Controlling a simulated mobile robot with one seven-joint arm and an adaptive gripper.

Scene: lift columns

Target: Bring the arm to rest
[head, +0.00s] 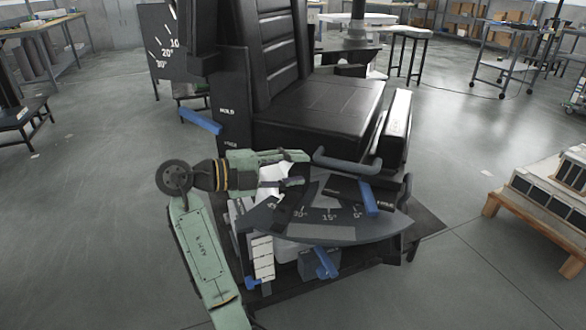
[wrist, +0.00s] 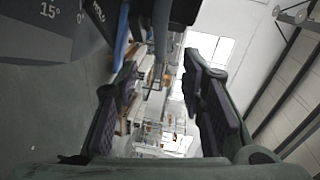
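My arm (head: 205,255) is pale green and bends at a dark round joint on the left of the head view. Its forearm points right to my gripper (head: 300,170), which is in front of the black chair and just above the angle dial (head: 330,222). In the wrist view my gripper (wrist: 160,72) has its two dark-padded fingers wide apart. The dial (wrist: 45,35) also shows at the upper left of the wrist view. I cannot tell whether the gripper touches anything.
The black chair (head: 318,100) has a grey-blue bar handle (head: 347,163) right of my gripper. Blue levers stick out at the dial (head: 369,198), below it (head: 326,263) and at the chair's left (head: 200,121). A wooden pallet (head: 535,215) stands at right.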

